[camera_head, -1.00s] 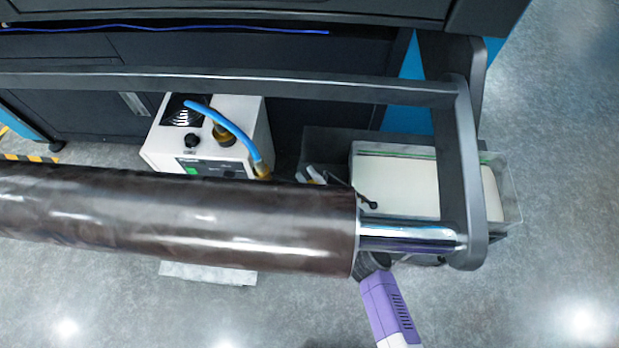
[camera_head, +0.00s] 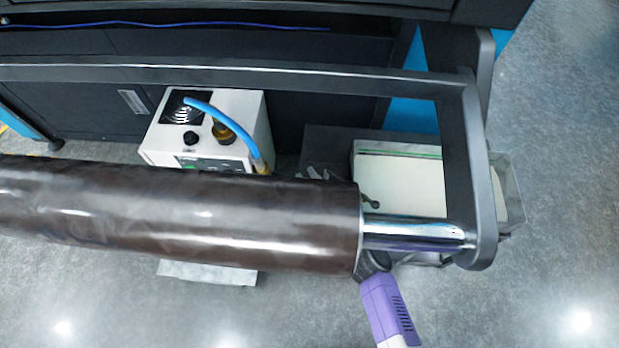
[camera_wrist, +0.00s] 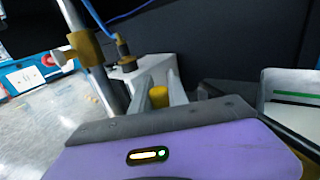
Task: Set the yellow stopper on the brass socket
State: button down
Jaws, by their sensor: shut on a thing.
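My gripper (camera_wrist: 160,98) shows in the wrist view with both grey fingers shut on the yellow stopper (camera_wrist: 158,97). The stopper's upper part stands out between the fingertips. In the head view the brown roll hides my fingers and the stopper; only my purple wrist shows below the roll's right end. A brass-coloured round fitting (camera_head: 223,132) sits on top of the white unit (camera_head: 160,150), partly behind a blue hose. It looks like the brass socket, but I cannot be sure. In the wrist view a white block lies beyond the fingers, apart from the stopper.
The large brown roll (camera_head: 180,215) and its shiny shaft (camera_head: 415,233) cross the front, held by a dark frame (camera_head: 462,150). A clear-walled bin (camera_head: 510,190) stands at right. A metal post with a brass clamp (camera_wrist: 85,48) rises left of my fingers.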

jog(key=shift+f+b, duration=0.3)
jog(key=shift+f, duration=0.05)
jog(key=c, duration=1.6)
grip_release()
jog(key=shift+o, duration=0.2)
jog(key=p+v, duration=0.2)
jog(key=v, duration=0.9)
jog(key=shift+r, duration=0.1)
